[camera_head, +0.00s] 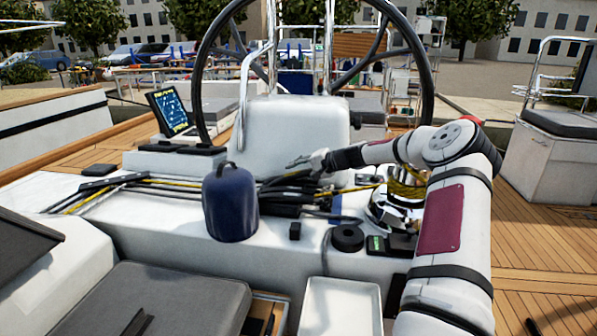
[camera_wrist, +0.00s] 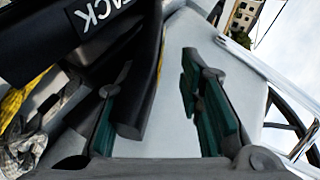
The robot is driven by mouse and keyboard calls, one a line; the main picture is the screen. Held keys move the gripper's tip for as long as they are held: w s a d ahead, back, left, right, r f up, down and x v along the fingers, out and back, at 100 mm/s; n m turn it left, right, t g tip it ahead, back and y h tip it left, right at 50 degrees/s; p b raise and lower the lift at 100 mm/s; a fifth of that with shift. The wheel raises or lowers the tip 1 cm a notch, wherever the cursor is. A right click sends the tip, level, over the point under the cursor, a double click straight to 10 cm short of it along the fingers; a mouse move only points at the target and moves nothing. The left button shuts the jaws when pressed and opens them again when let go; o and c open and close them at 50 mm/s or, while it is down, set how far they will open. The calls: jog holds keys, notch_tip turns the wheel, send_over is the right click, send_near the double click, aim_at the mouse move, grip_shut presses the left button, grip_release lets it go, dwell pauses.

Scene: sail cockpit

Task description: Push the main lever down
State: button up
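A bank of black levers (camera_head: 283,184) sits in the middle of the cockpit top, with ropes running into it; I cannot tell there which one is the main lever. My gripper (camera_head: 302,164) is just above and behind the bank. In the wrist view my gripper (camera_wrist: 155,105) is open, its green-padded fingers apart. A black lever (camera_wrist: 147,75) shows its rounded end between the fingers, nearer the left one. Whether it touches that finger I cannot tell. Another black lever at the upper left bears white letters, "ACK" (camera_wrist: 97,14); the rest of its label is cut off.
A dark blue covered cylinder (camera_head: 230,205) stands left of the levers. A chrome winch (camera_head: 392,212) with yellow rope is right, under my arm. The white pedestal (camera_head: 300,130) and black steering wheel (camera_head: 199,75) rise behind. A lit display (camera_head: 172,111) stands at the left.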

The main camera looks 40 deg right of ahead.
jog(key=v, duration=0.7)
jog(key=shift+s, duration=0.2)
jog(key=shift+r, duration=0.1)
jog(key=f+p+v, duration=0.1)
jog(key=p+v, duration=0.6)
jog(key=v, duration=0.9)
jog(key=shift+s+d+f, duration=0.15)
jog(key=shift+s+d, duration=0.1)
dwell(0.9)
dwell(0.8)
